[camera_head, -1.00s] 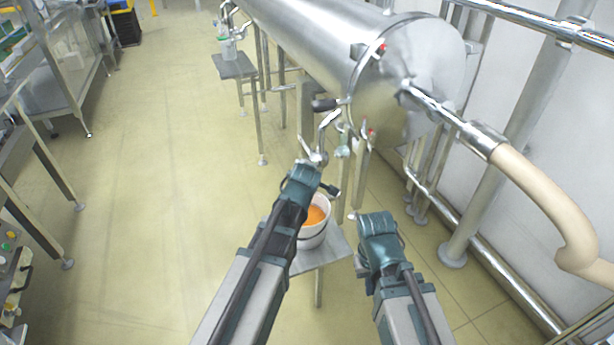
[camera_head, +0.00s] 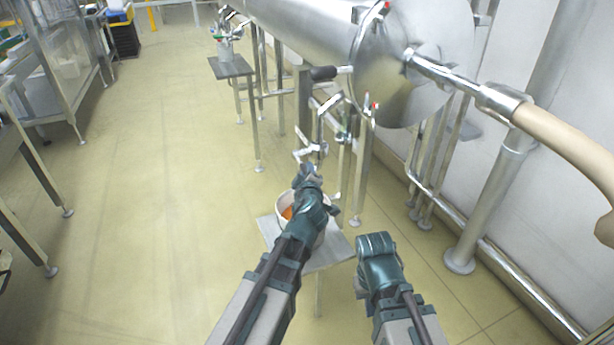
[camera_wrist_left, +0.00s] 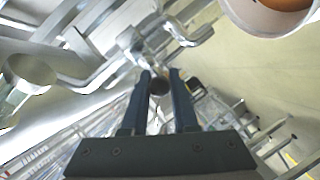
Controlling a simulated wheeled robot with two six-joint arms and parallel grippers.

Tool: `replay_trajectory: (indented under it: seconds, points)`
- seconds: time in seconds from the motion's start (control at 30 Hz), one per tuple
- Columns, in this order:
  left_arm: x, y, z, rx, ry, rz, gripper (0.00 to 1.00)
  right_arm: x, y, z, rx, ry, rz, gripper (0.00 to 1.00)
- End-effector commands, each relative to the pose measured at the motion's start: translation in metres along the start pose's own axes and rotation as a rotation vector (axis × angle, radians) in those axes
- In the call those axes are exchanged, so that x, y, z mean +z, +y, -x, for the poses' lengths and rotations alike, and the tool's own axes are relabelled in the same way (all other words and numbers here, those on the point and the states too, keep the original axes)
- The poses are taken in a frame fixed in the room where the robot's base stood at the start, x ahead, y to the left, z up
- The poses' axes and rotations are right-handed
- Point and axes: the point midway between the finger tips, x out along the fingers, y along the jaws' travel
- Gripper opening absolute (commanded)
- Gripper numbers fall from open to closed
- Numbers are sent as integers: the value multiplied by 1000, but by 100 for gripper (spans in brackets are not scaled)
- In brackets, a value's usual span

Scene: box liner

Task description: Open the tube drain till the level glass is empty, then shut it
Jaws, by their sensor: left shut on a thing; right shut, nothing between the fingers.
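The steel tank (camera_head: 312,30) lies across the top of the head view, with bent pipework and valve parts (camera_head: 325,125) hanging below its near end. My left gripper (camera_head: 308,168) is at the lower end of this pipework. In the left wrist view its two fingers (camera_wrist_left: 159,85) are closed on a small dark round-ended part (camera_wrist_left: 158,86), seemingly a handle. A white bucket (camera_head: 281,204) with orange liquid stands partly behind my left wrist; it also shows in the wrist view (camera_wrist_left: 262,22). The level in the glass cannot be made out. My right gripper (camera_head: 376,243) is shut and empty.
The bucket stands on a small grey stand (camera_head: 335,250). A thick beige hose (camera_head: 570,140) joins the tank end by a steel pipe. Wall rails and posts (camera_head: 490,200) stand at the right. The floor at the left is clear, with benches along the far left edge.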

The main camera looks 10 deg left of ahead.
Motion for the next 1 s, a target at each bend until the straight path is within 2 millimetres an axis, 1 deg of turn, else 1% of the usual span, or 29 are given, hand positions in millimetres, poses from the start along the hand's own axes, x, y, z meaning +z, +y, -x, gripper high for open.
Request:
replay_trajectory:
  seconds: [0.03,0.43,0.47,0.6,0.87,1.0]
  points:
    - [-1,-2,0,-1,6,-2,0,0,0,-2,0,0,0,0]
    - [-1,-2,0,2,7,-5,0,0,0,-2,0,0,0,0]
    - [-1,-2,0,2,7,-5,31,0,0,-2,0,0,0,0]
    - [-1,-1,0,3,6,-4,56,0,0,-2,0,0,0,0]
    - [0,0,0,5,4,-4,57,0,0,-2,0,0,0,0]
    - [-4,-2,6,6,3,-3,57,0,0,1,0,0,0,0]
